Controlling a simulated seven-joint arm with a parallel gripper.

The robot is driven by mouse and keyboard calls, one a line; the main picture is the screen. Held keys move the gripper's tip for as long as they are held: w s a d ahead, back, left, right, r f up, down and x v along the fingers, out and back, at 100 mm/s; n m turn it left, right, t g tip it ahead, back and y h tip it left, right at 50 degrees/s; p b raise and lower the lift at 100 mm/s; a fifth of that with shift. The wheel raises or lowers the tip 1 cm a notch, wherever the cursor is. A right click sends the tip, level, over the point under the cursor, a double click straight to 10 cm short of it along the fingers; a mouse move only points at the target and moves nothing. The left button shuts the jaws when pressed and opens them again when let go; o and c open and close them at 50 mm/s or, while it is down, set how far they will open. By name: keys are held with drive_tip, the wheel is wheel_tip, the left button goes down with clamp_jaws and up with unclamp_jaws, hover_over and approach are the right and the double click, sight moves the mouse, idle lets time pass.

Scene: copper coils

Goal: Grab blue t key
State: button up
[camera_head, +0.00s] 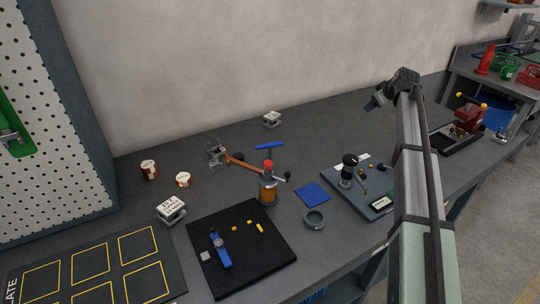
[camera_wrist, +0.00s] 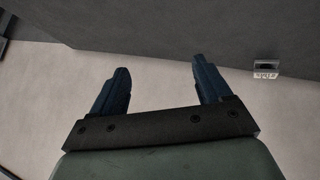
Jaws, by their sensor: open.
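A blue bar-shaped handle (camera_head: 269,145), which looks like the top of the blue T key, shows behind the red-topped bottle in the head view. Its lower part is mostly hidden by the things in front. My gripper (camera_head: 376,101) is raised at the right of the head view, well apart from the blue handle. In the wrist view my gripper (camera_wrist: 160,72) has its two dark blue fingers spread, with nothing between them. The blue handle does not show in the wrist view.
The red-topped bottle (camera_head: 268,187) stands before the handle. A black mat (camera_head: 262,270) holds a blue tool (camera_head: 220,252) and small yellow pieces. A blue square (camera_head: 312,193), a grey ring (camera_head: 314,219) and a fixture board (camera_head: 384,207) lie rightward. A small labelled block (camera_head: 271,119) is behind.

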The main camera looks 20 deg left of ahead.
drive_tip(key=s+a+n+g, duration=0.1)
drive_tip(key=s+a, duration=0.2)
drive_tip(key=a, duration=0.4)
drive_tip(key=s+a+f+n+g, duration=0.1)
drive_tip(key=s+a+g, duration=0.1)
drive_tip(key=s+a, duration=0.35)
drive_tip(key=s+a+n+g, duration=0.1)
drive_tip(key=s+a, duration=0.1)
drive_tip(key=a, duration=0.7)
drive_tip(key=r+n+g+h, duration=0.1)
drive_tip(key=n+g+h, duration=0.1)
drive_tip(key=g+h, duration=0.15)
hover_over(269, 147)
drive_tip(key=shift+w+a+r+g+y, duration=0.1)
drive_tip(key=shift+w+a+g+y, duration=0.05)
drive_tip(key=shift+w+g+y, duration=0.15)
wheel_tip(269, 147, down, 14)
drive_tip(key=shift+w+r, duration=0.15)
drive_tip(key=shift+c, duration=0.2)
clamp_jaws()
